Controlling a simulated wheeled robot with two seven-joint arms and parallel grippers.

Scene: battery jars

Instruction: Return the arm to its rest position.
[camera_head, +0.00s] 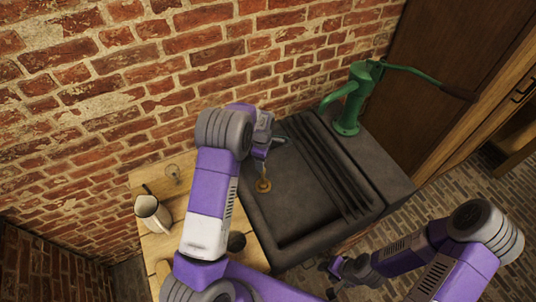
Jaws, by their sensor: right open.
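My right gripper (333,268) is open and apart from other things, low in the head view, in front of the dark stone sink (262,232) and over the brick floor. Its purple arm comes in from the lower right. My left arm rises from the bottom and bends over the left part of the sink. My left gripper (268,148) is small and partly hidden by its own arm; whether its jaws are open or shut is unclear. A round brass-coloured piece (263,186) shows just below it on the sink; I cannot tell whether they touch.
A wooden table (150,248) at the left bears a cream jug (152,212), a small glass item (173,174) and a dark round object (236,242), partly behind my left arm. A green hand pump (347,108) stands at the sink's back right. A brick wall (130,80) is behind.

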